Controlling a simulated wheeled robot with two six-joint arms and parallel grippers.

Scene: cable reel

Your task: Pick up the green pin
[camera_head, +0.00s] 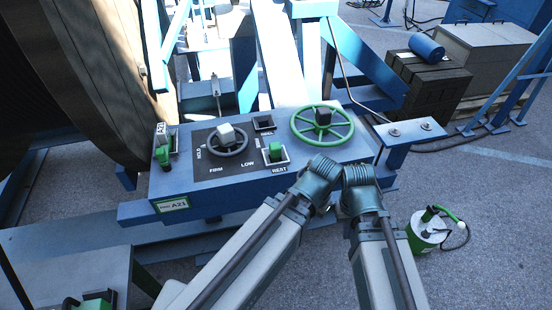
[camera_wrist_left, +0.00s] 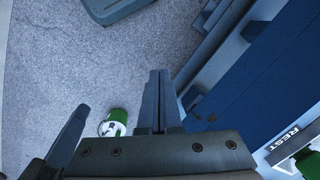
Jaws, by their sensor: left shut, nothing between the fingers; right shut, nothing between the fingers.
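A green pin (camera_head: 275,152) stands in the white-framed REST socket on the blue control panel in the head view. Part of a green piece at REST also shows at the lower right edge of the left wrist view (camera_wrist_left: 309,162). My left gripper (camera_wrist_left: 158,75) is shut and empty, apart from the pin; its fingers lie together in the left wrist view. My right gripper (camera_head: 358,176) is in the head view, right of the pin and off the panel's front edge. It holds nothing; its fingertips are hard to make out.
The panel (camera_head: 235,185) also bears a green handwheel (camera_head: 322,123), a small grey wheel (camera_head: 226,140), an empty REEL socket (camera_head: 263,123) and a green-handled part (camera_head: 164,156) by an A-21 tag. A large reel (camera_head: 90,75) stands left. A green-and-white canister (camera_head: 427,232) stands on the floor.

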